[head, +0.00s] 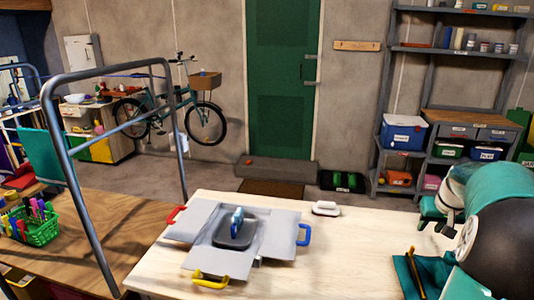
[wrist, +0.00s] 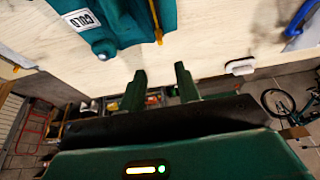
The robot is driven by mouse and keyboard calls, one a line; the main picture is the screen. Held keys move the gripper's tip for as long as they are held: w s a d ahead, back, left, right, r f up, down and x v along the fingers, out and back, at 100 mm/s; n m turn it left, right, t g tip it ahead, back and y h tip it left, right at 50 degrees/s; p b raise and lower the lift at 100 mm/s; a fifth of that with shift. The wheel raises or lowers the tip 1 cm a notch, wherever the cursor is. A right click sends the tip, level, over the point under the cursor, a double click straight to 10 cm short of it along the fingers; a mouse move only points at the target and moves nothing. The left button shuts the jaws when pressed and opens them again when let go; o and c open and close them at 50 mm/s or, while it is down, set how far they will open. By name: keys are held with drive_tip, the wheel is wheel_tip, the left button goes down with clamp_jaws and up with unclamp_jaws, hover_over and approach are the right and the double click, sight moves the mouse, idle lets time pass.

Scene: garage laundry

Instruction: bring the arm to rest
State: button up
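My arm (head: 495,215) shows at the right edge of the head view, folded in close over the right end of the pale wooden table (head: 345,245). In the wrist view my gripper (wrist: 162,78) has its two dark green fingers apart, with nothing between them. The fingers point towards the table's edge, and I cannot tell how far off it is. A grey folding board (head: 195,217) with red, blue and yellow handles lies on the table. A dark grey pad with a blue item (head: 237,222) is at its middle.
A teal item (head: 432,277) with a yellow-and-black stick lies near my arm. A white block-like object (head: 326,208) sits at the table's far edge. A metal rail frame (head: 80,180) and a green basket (head: 38,230) stand left. Shelves (head: 440,110) stand behind, right.

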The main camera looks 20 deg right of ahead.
drive_tip(key=w+a+r+n, duration=0.1)
drive_tip(key=a+r+n, duration=0.15)
drive_tip(key=a, duration=1.05)
drive_tip(key=w+a+r+n, duration=0.15)
drive_tip(key=a+r, duration=0.25)
drive_tip(key=a, duration=0.9)
drive_tip(key=s+a+f+n+y, duration=0.1)
drive_tip(key=s+a, duration=0.5)
drive_tip(key=a, duration=0.4)
drive_tip(key=s+a+f+n+t+y, duration=0.1)
drive_tip(key=s+a, duration=0.6)
drive_tip(key=a, duration=0.3)
drive_tip(key=shift+a+f+t, duration=0.3)
drive_tip(key=shift+a+f, duration=0.05)
drive_tip(key=shift+d, duration=0.1)
